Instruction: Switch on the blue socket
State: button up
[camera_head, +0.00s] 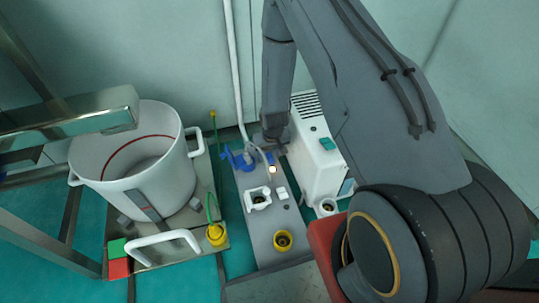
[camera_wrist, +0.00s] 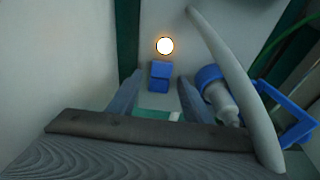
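The blue socket (camera_head: 243,162) sits on the grey panel, with a light cable running from it. It also shows at the right in the wrist view (camera_wrist: 208,77), with a pale plug in it and its blue lid (camera_wrist: 287,116) open to the side. A small blue rocker switch (camera_wrist: 160,74) is beside the socket, with a round glowing lamp (camera_wrist: 165,46) above it. My gripper (camera_wrist: 159,80) is open, its two fingers apart on either side of the switch in the picture. I cannot tell whether they touch anything. In the head view my arm largely hides the gripper.
A white box (camera_head: 314,158) stands right of the grey panel (camera_head: 262,228). A large white pot (camera_head: 150,180) stands at left. A pale cable (camera_wrist: 232,75) curves close beside my right finger.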

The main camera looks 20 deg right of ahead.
aim_at(271, 162)
jog(key=p+v, duration=0.3)
jog(key=v, duration=0.4)
jog(key=shift+r, duration=0.4)
